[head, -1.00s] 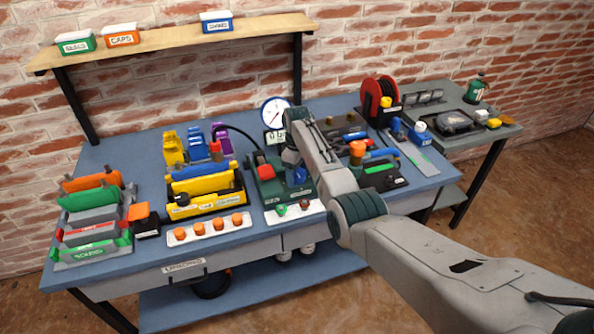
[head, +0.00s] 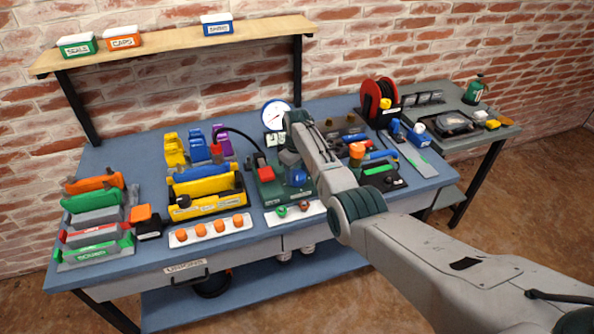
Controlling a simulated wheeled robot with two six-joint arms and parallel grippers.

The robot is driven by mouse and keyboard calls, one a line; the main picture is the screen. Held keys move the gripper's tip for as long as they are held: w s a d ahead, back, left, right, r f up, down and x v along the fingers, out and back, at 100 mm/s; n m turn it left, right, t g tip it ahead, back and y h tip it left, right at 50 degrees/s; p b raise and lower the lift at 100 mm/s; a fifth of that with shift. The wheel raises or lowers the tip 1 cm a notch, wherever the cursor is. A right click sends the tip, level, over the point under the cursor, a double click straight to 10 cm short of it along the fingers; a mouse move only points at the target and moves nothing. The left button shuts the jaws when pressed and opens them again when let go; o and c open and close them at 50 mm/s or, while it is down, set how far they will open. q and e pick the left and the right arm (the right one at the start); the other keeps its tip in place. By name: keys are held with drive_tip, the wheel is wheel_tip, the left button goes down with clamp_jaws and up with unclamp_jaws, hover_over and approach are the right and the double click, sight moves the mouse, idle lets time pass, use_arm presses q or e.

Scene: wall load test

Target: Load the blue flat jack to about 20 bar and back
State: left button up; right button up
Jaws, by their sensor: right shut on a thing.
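My right gripper (head: 291,159) comes down over the green hand pump (head: 266,187) at the bench's middle. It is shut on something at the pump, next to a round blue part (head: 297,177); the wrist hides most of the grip. A black hose (head: 236,132) arches from the pump's red block (head: 261,160) to a red coupling (head: 216,152) in front of upright blue blocks (head: 197,147). A blue bar (head: 200,173) lies along the yellow frame (head: 212,184). The white dial gauge (head: 276,114) stands behind the pump above a small display; its reading is too small to tell. My left gripper is out of view.
Yellow (head: 174,149) and purple (head: 223,141) blocks flank the blue ones. A white strip with orange knobs (head: 210,229) lies in front. Coloured slabs fill a rack (head: 97,252) at left. Right of my arm stand a red reel (head: 379,98) and tools.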

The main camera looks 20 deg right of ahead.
drive_tip(key=m+p, duration=0.1)
drive_tip(key=m, duration=0.3)
drive_tip(key=shift+r+m, duration=0.1)
drive_tip(key=shift+m, duration=0.3)
drive_tip(key=m+p, duration=0.1)
drive_tip(key=m, duration=0.3)
drive_tip(key=m+p, duration=0.1)
drive_tip(key=m, duration=0.9)
drive_tip(key=shift+w+m, duration=0.1)
drive_tip(key=shift+m, duration=0.2)
drive_tip(key=o, duration=1)
drive_tip(key=shift+c, duration=0.2)
